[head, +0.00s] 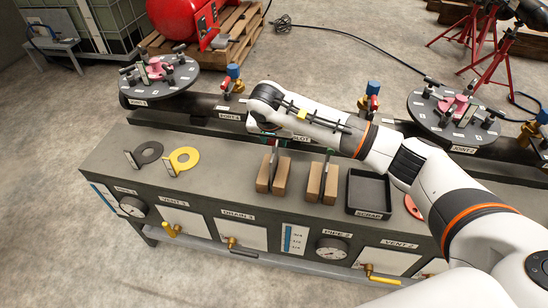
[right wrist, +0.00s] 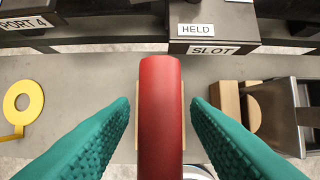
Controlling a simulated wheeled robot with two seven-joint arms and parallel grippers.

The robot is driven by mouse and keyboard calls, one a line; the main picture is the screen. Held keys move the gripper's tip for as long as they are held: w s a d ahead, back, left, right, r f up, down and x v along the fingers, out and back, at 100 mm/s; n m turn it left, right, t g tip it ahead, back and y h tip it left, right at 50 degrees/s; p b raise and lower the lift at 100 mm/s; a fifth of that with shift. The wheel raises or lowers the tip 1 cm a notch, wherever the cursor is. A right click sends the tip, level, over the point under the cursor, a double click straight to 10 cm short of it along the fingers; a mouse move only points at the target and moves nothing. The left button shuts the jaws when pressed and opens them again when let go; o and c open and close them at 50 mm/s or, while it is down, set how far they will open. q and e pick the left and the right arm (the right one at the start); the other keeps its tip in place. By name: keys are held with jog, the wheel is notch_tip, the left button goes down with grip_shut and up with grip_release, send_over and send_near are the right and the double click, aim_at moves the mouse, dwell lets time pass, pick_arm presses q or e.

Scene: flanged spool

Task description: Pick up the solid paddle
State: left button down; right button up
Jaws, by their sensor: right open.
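In the right wrist view a red paddle (right wrist: 162,115) stands upright, its rounded narrow edge toward the camera. I cannot tell from this side whether its face is solid. Wood shows on both sides behind it, matching the left wooden stand (head: 264,173) in the head view. My right gripper (right wrist: 162,112) is open, one green finger on each side of the red paddle, with a gap on both sides. In the head view my arm hides most of the gripper (head: 282,143). My left gripper is not in view.
A black ring paddle (head: 148,153) and a yellow one (head: 184,159) lie at the bench's left. A second wooden stand (head: 314,184) holds a dark plate (right wrist: 282,108). A black scrap tray (head: 368,192) and a red piece (head: 412,207) are further right. Pipes run behind.

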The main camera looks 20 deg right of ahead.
grip_shut()
jog(key=shift+r, duration=0.1)
dwell(1.3)
